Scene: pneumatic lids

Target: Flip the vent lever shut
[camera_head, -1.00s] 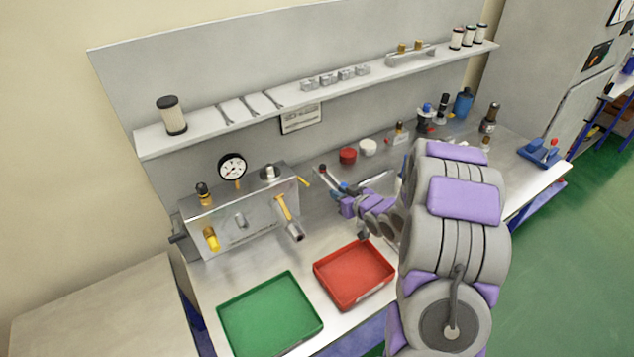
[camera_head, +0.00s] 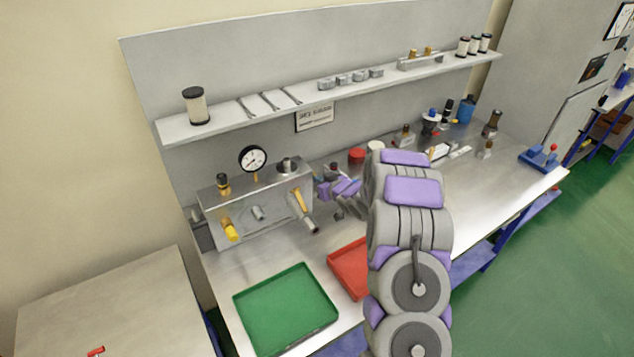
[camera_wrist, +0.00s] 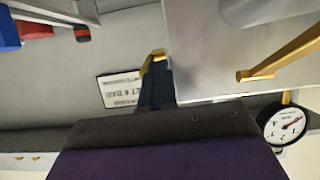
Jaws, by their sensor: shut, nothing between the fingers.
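The metal valve box (camera_head: 240,236) stands at the bench's left, with a yellow handle (camera_head: 300,203) on its front right. In the wrist view a yellow rod (camera_wrist: 280,60) crosses the box panel (camera_wrist: 220,60), and a smaller yellow piece (camera_wrist: 153,60) shows at my fingertips. I cannot tell which is the vent lever. My gripper (camera_head: 322,186) is close beside the box's right end. It also shows in the wrist view (camera_wrist: 157,78), shut and empty, its tips touching or just short of the small yellow piece; I cannot tell which.
A pressure gauge (camera_head: 253,158) and fittings stand on the box. The green tray (camera_head: 285,315) and the red tray (camera_head: 348,272) lie in front, the red partly behind my arm. A shelf (camera_head: 230,115) with parts hangs above.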

